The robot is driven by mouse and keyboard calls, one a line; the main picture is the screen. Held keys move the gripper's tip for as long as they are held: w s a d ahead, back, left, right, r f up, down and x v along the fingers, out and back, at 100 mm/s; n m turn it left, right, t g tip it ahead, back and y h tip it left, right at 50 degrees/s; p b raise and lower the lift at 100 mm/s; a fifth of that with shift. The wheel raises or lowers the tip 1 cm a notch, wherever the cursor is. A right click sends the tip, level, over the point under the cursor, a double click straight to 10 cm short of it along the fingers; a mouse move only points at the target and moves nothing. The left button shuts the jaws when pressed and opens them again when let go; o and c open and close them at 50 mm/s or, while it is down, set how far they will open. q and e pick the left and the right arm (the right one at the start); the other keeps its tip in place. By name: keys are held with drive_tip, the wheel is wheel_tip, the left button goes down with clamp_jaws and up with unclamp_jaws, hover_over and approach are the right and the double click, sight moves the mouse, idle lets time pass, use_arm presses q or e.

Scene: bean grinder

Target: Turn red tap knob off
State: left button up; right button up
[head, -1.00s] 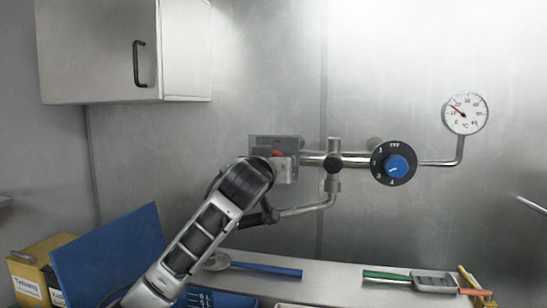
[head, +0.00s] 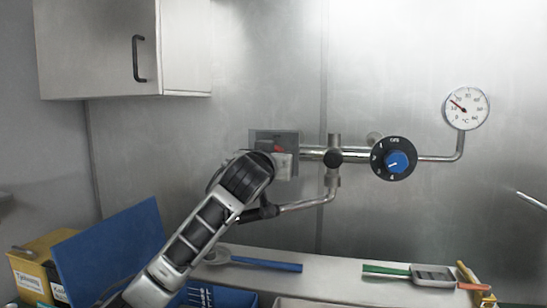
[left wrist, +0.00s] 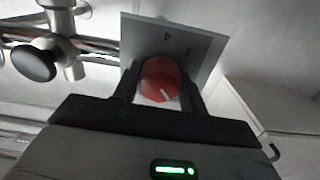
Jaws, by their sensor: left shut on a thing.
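The red tap knob (left wrist: 160,80) sits on a grey wall plate (left wrist: 205,48) at the left end of the pipe. A small part of the red knob (head: 278,149) also shows in the head view, the rest hidden behind my arm. My left gripper (left wrist: 158,92) is shut on the red knob, one finger on each side of it. A white mark on the knob's face points toward the lower right in the left wrist view. My right gripper is not in view.
A pipe with a black knob (head: 333,157), a blue dial knob (head: 397,162) and a round gauge (head: 466,108) runs right along the wall. A cabinet (head: 100,50) hangs upper left.

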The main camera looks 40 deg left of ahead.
use_arm(q)
drive_tip(key=m, duration=0.4)
drive_tip(key=shift+m, duration=2.3)
drive_tip(key=o, duration=1)
